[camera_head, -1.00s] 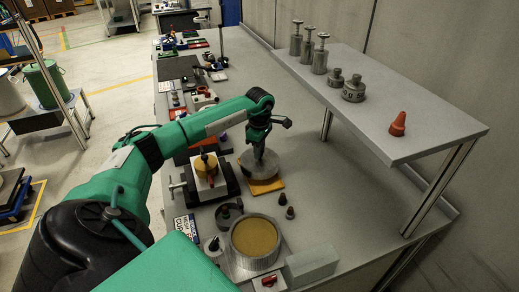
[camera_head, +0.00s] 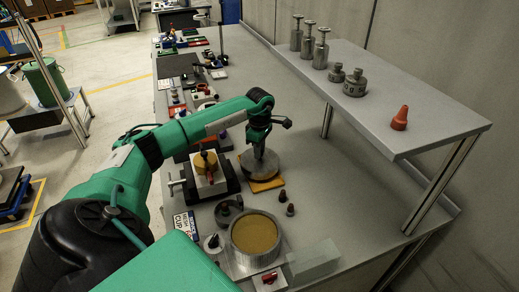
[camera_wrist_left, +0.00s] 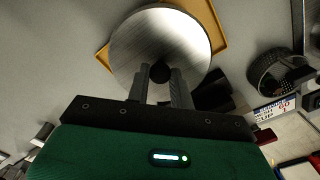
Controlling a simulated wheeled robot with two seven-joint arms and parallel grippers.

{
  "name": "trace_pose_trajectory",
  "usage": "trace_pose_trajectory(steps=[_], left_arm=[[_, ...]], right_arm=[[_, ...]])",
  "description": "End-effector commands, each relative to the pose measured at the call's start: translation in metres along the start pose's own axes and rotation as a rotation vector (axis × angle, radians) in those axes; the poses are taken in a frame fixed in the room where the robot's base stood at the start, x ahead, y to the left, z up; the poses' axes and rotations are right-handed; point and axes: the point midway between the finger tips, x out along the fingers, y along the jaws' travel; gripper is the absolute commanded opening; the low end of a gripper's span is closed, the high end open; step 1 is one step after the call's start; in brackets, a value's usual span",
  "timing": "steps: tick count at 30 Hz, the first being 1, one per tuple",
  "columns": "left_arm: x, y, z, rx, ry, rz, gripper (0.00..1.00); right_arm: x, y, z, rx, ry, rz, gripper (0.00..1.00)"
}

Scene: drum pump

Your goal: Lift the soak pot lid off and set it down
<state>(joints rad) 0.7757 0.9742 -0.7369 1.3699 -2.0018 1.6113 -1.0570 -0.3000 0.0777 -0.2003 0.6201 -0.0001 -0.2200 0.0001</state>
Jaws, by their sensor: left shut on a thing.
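The soak pot lid, a round grey metal disc (camera_head: 258,164), is at the middle of the bench, over an orange mat (camera_head: 267,185). It also shows in the left wrist view (camera_wrist_left: 182,45), overlapping the orange mat there. My left gripper (camera_head: 259,150) points down at the lid and is shut on its dark knob (camera_wrist_left: 160,72). I cannot tell whether the lid touches the mat or hangs just above it. The soak pot (camera_head: 234,262) stands open nearer to me, with yellow-brown contents. My right gripper is not in view.
A fixture with a yellow-brown top (camera_head: 206,162) is left of the lid. A raised shelf (camera_head: 425,115) with weights and a red cone (camera_head: 400,119) is at right. The bench right of the lid is clear.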

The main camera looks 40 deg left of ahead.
Motion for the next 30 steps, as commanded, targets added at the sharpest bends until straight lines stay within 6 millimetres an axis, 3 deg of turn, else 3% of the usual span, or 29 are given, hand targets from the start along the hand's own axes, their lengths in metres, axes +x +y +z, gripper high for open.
trace_pose_trajectory(steps=[30], left_arm=[[0.0075,0.0006,0.0,-0.001,-0.001,0.002,0.0]], right_arm=[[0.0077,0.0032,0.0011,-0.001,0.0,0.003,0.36]])
